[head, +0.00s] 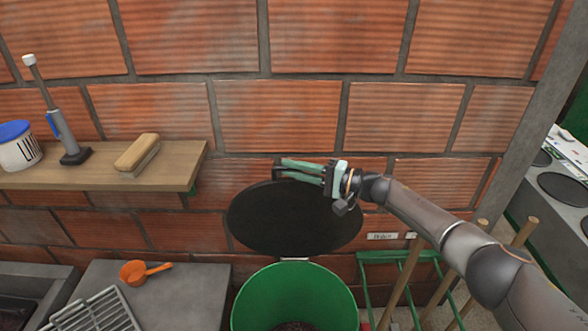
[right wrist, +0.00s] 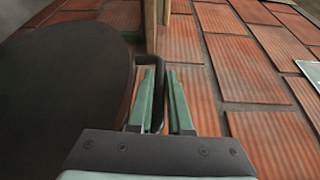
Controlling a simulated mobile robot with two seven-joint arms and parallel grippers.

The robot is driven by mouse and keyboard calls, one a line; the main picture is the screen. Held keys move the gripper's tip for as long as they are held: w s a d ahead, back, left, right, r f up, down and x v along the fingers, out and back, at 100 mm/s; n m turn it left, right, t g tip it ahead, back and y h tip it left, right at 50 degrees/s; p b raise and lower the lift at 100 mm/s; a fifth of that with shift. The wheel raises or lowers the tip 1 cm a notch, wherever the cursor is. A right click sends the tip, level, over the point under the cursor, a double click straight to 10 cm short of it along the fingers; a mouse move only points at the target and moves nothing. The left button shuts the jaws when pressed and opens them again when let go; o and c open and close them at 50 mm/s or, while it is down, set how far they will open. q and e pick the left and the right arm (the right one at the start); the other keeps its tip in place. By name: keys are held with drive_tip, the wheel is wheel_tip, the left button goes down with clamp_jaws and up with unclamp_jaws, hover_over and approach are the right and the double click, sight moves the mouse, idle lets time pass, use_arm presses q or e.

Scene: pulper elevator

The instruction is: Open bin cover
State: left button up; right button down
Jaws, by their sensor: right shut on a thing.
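The round black bin cover (head: 290,222) is raised and tilted back near the brick wall, behind the green bin (head: 296,290). The bin's mouth is uncovered, with dark contents low inside. My right gripper (head: 282,170) is at the cover's upper edge, shut on its black handle. In the right wrist view, the cover (right wrist: 65,85) fills the left side. Its handle loop (right wrist: 158,92) passes between the green fingers of my right gripper (right wrist: 160,74). My left gripper is not in view.
A wooden shelf (head: 95,178) at left holds a brush (head: 137,155), a grey-blue tool (head: 62,125) and a white tub (head: 18,148). An orange scoop (head: 143,272) lies on a grey counter (head: 185,290). A green rack (head: 388,258) with wooden handles stands right of the bin.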

drive_tip(key=shift+a, duration=0.1)
drive_tip(key=c, duration=0.8)
unclamp_jaws()
drive_tip(key=shift+c, duration=0.2)
drive_tip(key=p+v, duration=0.1)
drive_tip(key=v, duration=1.1)
drive_tip(key=shift+d, duration=0.3)
